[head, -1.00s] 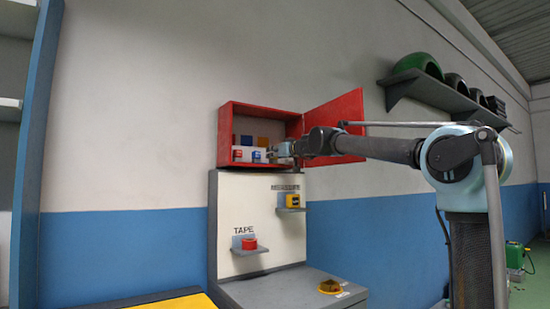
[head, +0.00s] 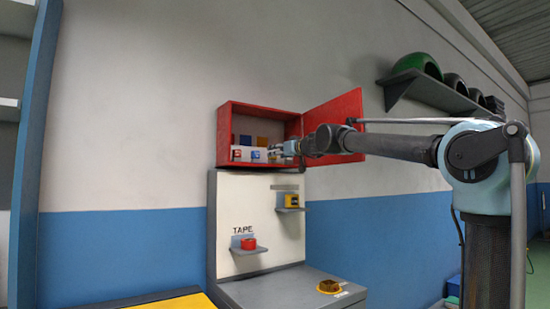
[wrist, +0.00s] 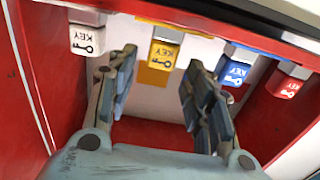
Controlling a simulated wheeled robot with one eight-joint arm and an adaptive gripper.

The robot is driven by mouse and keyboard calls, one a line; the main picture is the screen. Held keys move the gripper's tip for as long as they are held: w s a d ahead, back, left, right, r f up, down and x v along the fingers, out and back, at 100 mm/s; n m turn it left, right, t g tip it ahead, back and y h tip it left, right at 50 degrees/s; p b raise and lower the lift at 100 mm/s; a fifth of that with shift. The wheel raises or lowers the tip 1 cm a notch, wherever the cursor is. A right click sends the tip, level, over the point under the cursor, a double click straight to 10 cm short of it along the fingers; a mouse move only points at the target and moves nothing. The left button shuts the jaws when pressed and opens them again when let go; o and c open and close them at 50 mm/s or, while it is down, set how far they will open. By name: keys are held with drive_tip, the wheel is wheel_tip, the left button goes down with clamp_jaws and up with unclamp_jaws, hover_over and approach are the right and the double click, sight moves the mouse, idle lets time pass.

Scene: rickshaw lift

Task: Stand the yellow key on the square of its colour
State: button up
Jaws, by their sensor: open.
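The yellow key (wrist: 165,42) has a yellow tag marked KEY, upside down in the wrist view, below a grey block. A yellow patch (wrist: 153,77) shows just beneath it; I cannot tell whether it belongs to the key or is a square. My gripper (wrist: 162,58) is open and empty, with its two fingers on either side of the yellow tag in the picture. Contact cannot be judged. In the head view my gripper (head: 278,151) is inside the red cabinet's opening.
White (wrist: 86,39), blue (wrist: 235,72) and red (wrist: 289,86) keys share the row. The red cabinet (head: 224,140) has side walls around my gripper and an open door (head: 345,105) close to my arm. A shelf unit with tape (head: 248,244) stands below.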

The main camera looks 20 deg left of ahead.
drive_tip(key=v, duration=0.8)
drive_tip(key=s+d+f+m+g+h, duration=0.3)
drive_tip(key=s+d+f, duration=0.8)
drive_tip(key=f, duration=1)
drive_tip(key=s+d+f+m+g+h, duration=0.3)
drive_tip(key=s+d+f+h, duration=0.3)
drive_tip(key=s+d+f, duration=0.6)
drive_tip(key=s+d+f+m+g+h, duration=0.3)
drive_tip(key=s+d+f, duration=0.8)
drive_tip(key=d+f, duration=0.8)
wheel_tip(320, 180, down, 13)
drive_tip(key=shift+s+d+r+m+h, duration=0.1)
drive_tip(key=shift+s+d+m+h, duration=0.2)
drive_tip(key=shift+h, duration=0.6)
drive_tip(key=shift+w, duration=0.1)
